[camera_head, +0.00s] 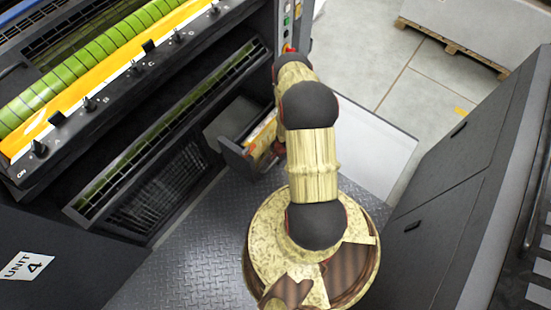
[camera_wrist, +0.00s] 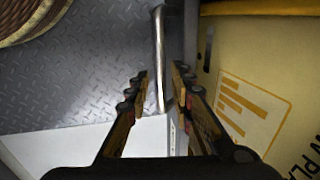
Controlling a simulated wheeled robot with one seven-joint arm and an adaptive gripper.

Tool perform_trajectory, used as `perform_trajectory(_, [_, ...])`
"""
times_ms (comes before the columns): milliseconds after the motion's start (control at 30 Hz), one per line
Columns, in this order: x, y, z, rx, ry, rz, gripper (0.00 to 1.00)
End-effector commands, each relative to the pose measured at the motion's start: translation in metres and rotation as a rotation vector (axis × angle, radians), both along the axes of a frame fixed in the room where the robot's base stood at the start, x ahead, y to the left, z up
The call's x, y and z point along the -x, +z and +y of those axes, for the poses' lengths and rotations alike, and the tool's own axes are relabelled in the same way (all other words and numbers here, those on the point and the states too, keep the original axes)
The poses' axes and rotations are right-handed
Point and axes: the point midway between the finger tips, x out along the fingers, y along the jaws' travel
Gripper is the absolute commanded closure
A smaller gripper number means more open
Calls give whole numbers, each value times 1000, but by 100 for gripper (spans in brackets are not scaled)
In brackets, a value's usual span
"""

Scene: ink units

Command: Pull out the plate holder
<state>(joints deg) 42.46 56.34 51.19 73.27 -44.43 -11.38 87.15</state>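The plate holder (camera_head: 235,150) is a dark grey bin at the side of the press unit, standing out from it, with yellow sheets (camera_head: 261,137) inside. In the wrist view a slim metal handle bar (camera_wrist: 159,50) runs down from the top, and a yellow face with a printed label (camera_wrist: 250,105) fills the right. My gripper (camera_wrist: 158,85) is open, with the lower part of the bar between its fingers. I cannot tell whether either finger touches it. In the head view my arm hides most of the gripper beside the holder.
The press (camera_head: 130,95) with green rollers and an orange strip stands at left. A dark cabinet (camera_head: 450,190) stands at right. Diamond-plate floor (camera_head: 190,250) lies between them, and a white panel (camera_head: 375,150) is behind my arm. A pallet (camera_head: 455,45) stands farther back.

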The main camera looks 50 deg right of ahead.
Motion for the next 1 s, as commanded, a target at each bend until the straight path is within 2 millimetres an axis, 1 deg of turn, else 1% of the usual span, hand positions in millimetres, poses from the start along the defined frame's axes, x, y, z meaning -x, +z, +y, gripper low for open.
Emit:
perform_trajectory(333, [-1,1,0,1,0,-1,72])
perform_trajectory(467, [0,8,-1,2,-1,-2,72])
perform_trajectory(567, [2,22,-2,2,-1,-2,72])
perform_trajectory(800, [12,69,-3,2,-1,-2,72])
perform_trajectory(900, [15,88,-3,2,0,-2,72])
perform_trajectory(1000, [18,102,-3,1,0,-1,72])
